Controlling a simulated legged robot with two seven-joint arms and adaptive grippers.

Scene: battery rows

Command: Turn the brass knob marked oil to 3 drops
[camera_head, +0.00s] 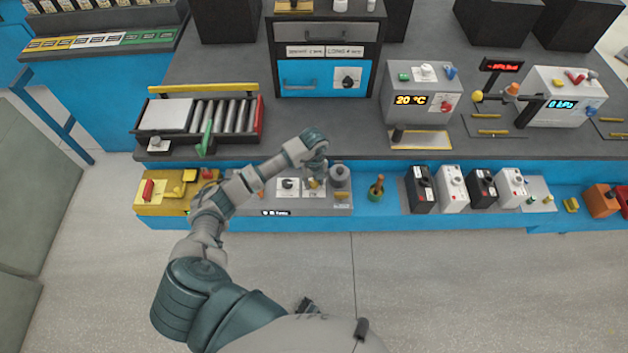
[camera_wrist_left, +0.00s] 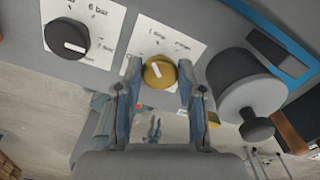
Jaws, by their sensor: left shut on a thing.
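The brass knob (camera_wrist_left: 160,72) sits on a white card (camera_wrist_left: 165,42) with drop labels, "1 drop" readable at upper left. Its white pointer mark lies on the upper-left part of the knob face; the exact setting is hard to read. My left gripper (camera_wrist_left: 161,80) has one finger on each side of the knob and is shut on it. In the head view, my left gripper (camera_head: 318,170) reaches down over the knob (camera_head: 313,184) and partly covers the card. A small dark shape (camera_head: 306,305) near my body may be my right gripper; its fingers are unclear.
A black knob (camera_wrist_left: 66,38) on another card stands left of the brass knob.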

